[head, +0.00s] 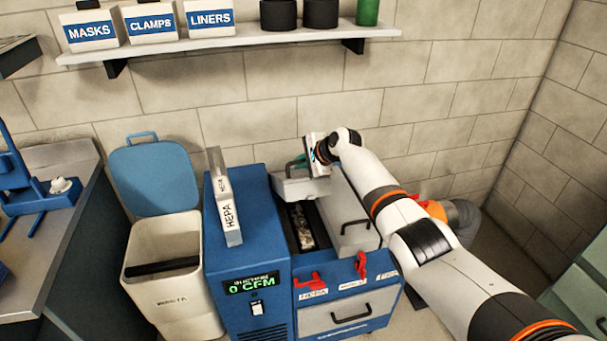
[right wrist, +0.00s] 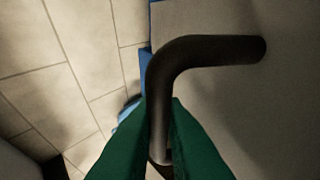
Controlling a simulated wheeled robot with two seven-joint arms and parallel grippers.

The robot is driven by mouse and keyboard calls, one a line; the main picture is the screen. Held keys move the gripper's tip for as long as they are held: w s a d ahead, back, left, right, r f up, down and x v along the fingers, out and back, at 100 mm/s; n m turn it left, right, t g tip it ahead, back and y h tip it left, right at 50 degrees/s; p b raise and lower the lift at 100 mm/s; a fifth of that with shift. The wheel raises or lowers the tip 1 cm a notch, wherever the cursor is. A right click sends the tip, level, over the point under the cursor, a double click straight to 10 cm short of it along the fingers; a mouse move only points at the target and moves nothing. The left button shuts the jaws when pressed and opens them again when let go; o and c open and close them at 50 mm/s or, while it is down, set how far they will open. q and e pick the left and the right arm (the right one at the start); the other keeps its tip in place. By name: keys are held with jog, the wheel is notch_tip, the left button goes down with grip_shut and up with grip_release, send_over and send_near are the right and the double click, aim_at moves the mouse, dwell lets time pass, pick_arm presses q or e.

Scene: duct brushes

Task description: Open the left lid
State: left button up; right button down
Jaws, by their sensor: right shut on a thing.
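The left lid (head: 300,187) is a light grey panel at the back of the blue cabinet (head: 345,312). It stands raised, and the slot (head: 302,232) in front of it is open, with a dark, dirty-looking thing inside. My right gripper (head: 298,162) reaches over from the right, its green fingers shut on the lid's dark handle. In the right wrist view the fingers (right wrist: 160,140) close around the bent handle (right wrist: 200,50), against a grey panel. The right lid (head: 350,205) looks shut, with its own handle on top. My left gripper is not in view.
A white HEPA panel (head: 226,205) stands upright on the blue machine (head: 250,265), left of the slot. Red latches (head: 311,281) (head: 361,265) are on the cabinet front. An open bin (head: 165,285) stands left. A shelf (head: 230,42) with boxes hangs above.

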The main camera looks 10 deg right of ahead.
jog(key=shift+w+r, duration=0.35)
jog(key=shift+w, duration=0.1)
dwell(0.3)
jog(key=c, duration=1.5)
grip_release()
jog(key=shift+d+r, duration=0.1)
jog(key=shift+s+d+r, duration=0.1)
jog(key=shift+s+r, duration=0.1)
jog(key=shift+r, duration=0.05)
jog(key=v, duration=1.1)
